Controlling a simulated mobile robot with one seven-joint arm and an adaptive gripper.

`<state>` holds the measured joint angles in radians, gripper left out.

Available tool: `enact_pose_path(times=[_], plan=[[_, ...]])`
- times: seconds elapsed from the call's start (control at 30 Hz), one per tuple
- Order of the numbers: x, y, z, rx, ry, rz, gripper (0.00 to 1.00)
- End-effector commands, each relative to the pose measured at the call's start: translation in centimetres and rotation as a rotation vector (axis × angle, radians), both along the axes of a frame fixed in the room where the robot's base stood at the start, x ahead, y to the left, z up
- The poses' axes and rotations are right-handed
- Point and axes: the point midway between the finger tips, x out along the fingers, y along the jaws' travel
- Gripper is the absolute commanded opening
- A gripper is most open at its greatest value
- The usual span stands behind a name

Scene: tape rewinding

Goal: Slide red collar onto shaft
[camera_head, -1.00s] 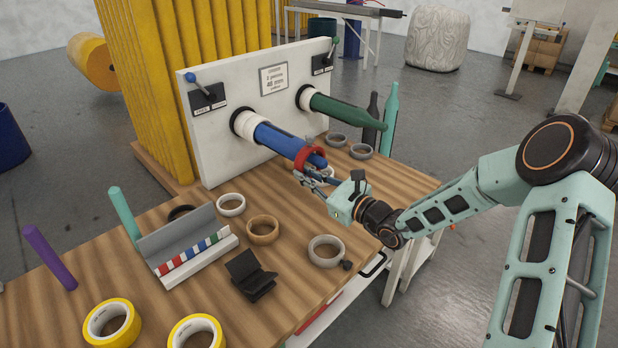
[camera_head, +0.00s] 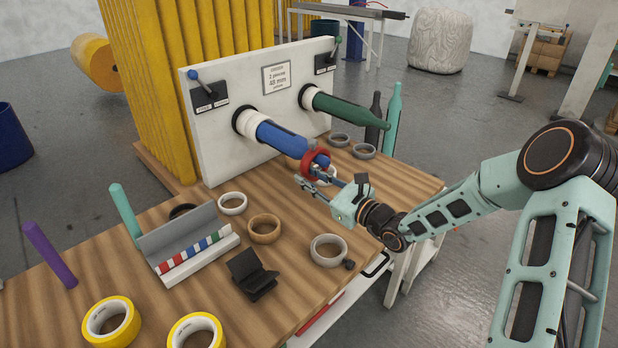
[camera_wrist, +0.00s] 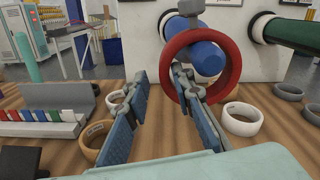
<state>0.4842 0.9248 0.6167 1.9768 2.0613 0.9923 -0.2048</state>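In the wrist view, the collar (camera_wrist: 235,72) circles the rounded blue shaft end (camera_wrist: 208,62). My gripper (camera_head: 322,181) is just below and in front of the collar.
A green shaft (camera_head: 350,110) sticks out to the right, with dark and teal bottle shapes beyond it. Grey rings (camera_head: 363,151), a white ring (camera_head: 232,204), a tan ring (camera_head: 264,229) and yellow tape rolls (camera_head: 111,322) lie on the wooden table. A grey rack (camera_head: 185,236) stands left.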

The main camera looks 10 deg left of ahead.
Motion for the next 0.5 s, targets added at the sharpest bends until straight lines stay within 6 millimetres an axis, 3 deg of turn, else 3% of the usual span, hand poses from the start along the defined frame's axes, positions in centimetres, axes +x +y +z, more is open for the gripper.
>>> enact_pose_path(times=[0.33,0.5], plan=[[-0.1,-0.1,-0.1,-0.002,0.003,-0.001,0.30],[-1.2,-1.7,-0.1,-0.002,0.003,-0.002,0.30]])
